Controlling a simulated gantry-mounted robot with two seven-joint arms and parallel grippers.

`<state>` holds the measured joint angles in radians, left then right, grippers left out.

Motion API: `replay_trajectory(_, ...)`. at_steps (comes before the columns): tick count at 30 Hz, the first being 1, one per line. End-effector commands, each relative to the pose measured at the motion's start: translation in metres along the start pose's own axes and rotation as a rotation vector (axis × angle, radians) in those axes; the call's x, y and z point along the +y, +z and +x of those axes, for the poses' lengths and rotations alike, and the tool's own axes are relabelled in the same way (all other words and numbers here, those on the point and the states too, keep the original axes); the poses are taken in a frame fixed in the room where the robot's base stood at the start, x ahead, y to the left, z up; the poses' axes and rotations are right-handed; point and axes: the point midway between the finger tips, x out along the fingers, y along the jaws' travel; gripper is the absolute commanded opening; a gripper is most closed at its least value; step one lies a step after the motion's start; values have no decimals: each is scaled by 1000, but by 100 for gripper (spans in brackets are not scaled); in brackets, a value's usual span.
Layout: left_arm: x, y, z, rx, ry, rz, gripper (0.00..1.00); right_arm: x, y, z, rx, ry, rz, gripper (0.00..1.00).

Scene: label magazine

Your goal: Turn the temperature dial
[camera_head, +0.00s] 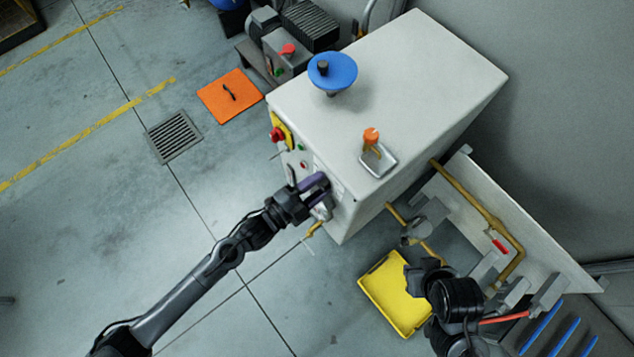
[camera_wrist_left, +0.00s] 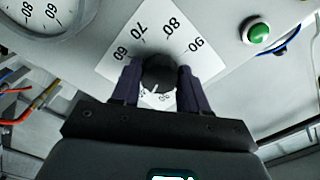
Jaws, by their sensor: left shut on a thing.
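The temperature dial (camera_wrist_left: 159,74) is a dark round knob on a white scale plate (camera_wrist_left: 117,42) printed with 60, 70, 80 and 90. In the left wrist view my left gripper (camera_wrist_left: 159,86) has a finger on each side of the knob and is shut on it. In the head view my left gripper (camera_head: 316,190) is at the front face of the light grey cabinet (camera_head: 420,80), and the dial is hidden behind it. My right gripper (camera_head: 425,270) is at the lower right, above a yellow tray; its fingers are not clear.
A green button (camera_wrist_left: 258,31) and a round gauge (camera_wrist_left: 38,14) are near the dial. A red emergency button (camera_head: 277,134) is on the cabinet's front. A blue handwheel (camera_head: 333,70) and an orange-topped part (camera_head: 371,136) are on top. The floor at left is mostly free.

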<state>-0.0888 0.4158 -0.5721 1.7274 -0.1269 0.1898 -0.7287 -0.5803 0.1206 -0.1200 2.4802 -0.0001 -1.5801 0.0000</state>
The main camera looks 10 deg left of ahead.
Motion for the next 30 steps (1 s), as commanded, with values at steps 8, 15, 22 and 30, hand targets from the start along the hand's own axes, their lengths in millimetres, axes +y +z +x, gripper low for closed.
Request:
replay_trajectory(8, -1, 0, 0, 0, -1, 89, 13, 0, -2, -5, 0, 0, 0, 35)
replay_trajectory(15, 0, 0, 0, 1, 0, 108, 13, 0, -2, -6, 0, 0, 0, 35)
replay_trajectory(22, 0, 0, 0, 1, 0, 107, 13, 0, -2, -6, 0, 0, 0, 35)
replay_trajectory(30, 0, 0, 0, 1, 0, 106, 69, 0, -2, -6, 0, 0, 0, 35)
